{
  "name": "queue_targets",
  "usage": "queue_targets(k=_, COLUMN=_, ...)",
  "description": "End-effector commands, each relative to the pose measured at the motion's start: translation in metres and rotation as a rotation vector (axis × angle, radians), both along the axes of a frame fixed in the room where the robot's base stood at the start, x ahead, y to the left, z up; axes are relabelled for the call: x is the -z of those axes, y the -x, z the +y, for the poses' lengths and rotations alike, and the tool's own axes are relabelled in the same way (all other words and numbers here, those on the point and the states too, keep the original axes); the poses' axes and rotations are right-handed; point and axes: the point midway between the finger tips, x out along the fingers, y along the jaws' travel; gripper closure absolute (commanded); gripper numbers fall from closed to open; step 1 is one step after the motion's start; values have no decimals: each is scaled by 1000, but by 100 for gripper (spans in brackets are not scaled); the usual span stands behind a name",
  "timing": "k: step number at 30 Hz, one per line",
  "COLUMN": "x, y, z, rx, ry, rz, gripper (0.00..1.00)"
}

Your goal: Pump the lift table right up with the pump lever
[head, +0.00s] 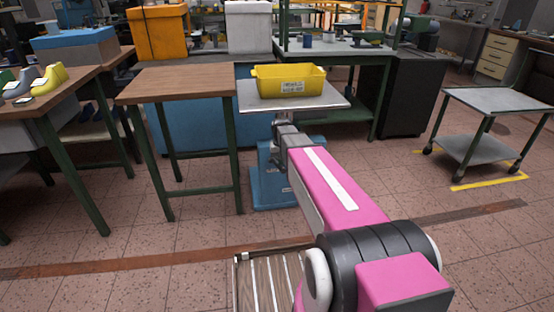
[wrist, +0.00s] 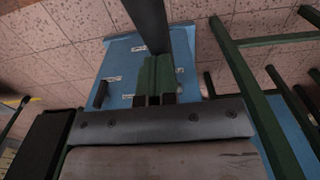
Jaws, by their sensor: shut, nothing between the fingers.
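The lift table shows in the head view with its grey top plate (head: 335,101) raised on a blue base (head: 266,196). A yellow bin (head: 290,82) stands on the plate. My gripper (head: 281,119) is at the near side of the lift table, just below the plate's front edge; the arm partly hides the base. In the wrist view my gripper's green fingers (wrist: 154,75) are closed together and empty. A dark bar (wrist: 146,22), perhaps the pump lever, runs down to near the fingertips; I cannot tell if they touch. Behind is the blue base (wrist: 118,62).
A wooden-topped table (head: 185,84) with green legs stands just left of the lift table. A grey trolley (head: 490,100) stands at the right. Open tiled floor lies between it and my arm.

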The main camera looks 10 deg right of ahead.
Motion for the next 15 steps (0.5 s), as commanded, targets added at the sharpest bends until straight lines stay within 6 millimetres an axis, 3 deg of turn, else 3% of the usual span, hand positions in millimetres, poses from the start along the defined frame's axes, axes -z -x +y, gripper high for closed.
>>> queue_targets(k=6, x=25, y=-1, z=0, rx=0, ry=0, rz=2, gripper=100)
queue_targets(k=15, x=38, y=2, z=0, rx=0, ry=0, rz=0, gripper=100)
